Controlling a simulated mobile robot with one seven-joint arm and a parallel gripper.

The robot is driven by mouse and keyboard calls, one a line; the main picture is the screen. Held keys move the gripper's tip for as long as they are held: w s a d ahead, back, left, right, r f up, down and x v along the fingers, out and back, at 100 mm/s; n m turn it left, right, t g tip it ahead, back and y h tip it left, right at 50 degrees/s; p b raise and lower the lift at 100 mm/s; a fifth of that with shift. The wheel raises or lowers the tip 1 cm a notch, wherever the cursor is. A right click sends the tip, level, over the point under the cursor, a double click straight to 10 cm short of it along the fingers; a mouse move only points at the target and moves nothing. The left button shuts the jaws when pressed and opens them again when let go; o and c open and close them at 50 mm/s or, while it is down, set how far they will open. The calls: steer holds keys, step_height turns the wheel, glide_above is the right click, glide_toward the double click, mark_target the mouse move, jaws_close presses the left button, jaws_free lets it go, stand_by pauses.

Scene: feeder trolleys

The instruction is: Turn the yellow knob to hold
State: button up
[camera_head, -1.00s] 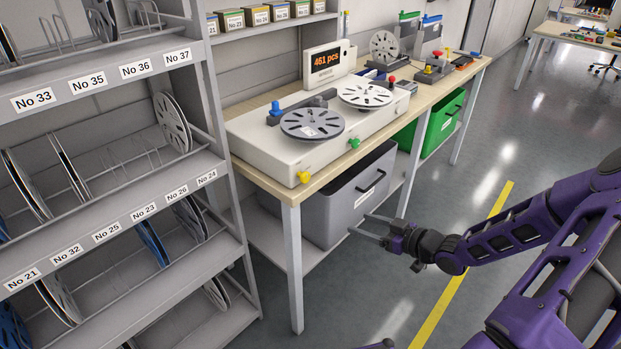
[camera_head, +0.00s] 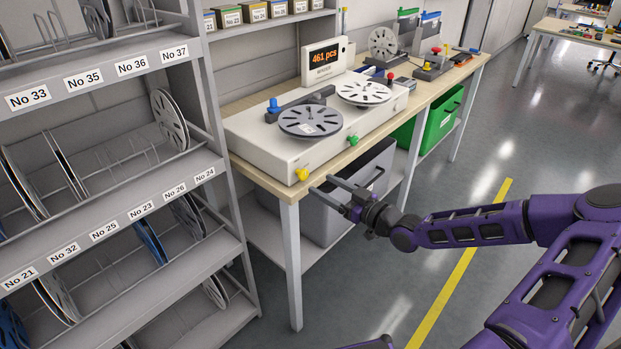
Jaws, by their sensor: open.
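The yellow knob (camera_head: 302,174) sits at the lower left of the front face of the white counting machine (camera_head: 262,152). A green knob (camera_head: 352,140) is farther right on the same face. My gripper (camera_head: 319,184) is open and empty, its two fingers pointing left toward the machine. The fingertips are near the table's front edge, just right of and slightly below the yellow knob in the picture, apart from it. No marking for hold can be read around the knob.
The machine stands on a wooden-topped table (camera_head: 272,184) and carries two reels and a display (camera_head: 324,57) reading 461 pcs. A grey bin (camera_head: 345,205) and a green bin (camera_head: 436,125) sit below. A reel rack (camera_head: 190,165) stands left. The floor at right is open.

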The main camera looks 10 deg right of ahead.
mark_target(305, 175)
steer(key=x, duration=0.5)
steer(key=shift+w+a, duration=0.2)
steer(key=shift+w, duration=0.15)
jaws_close()
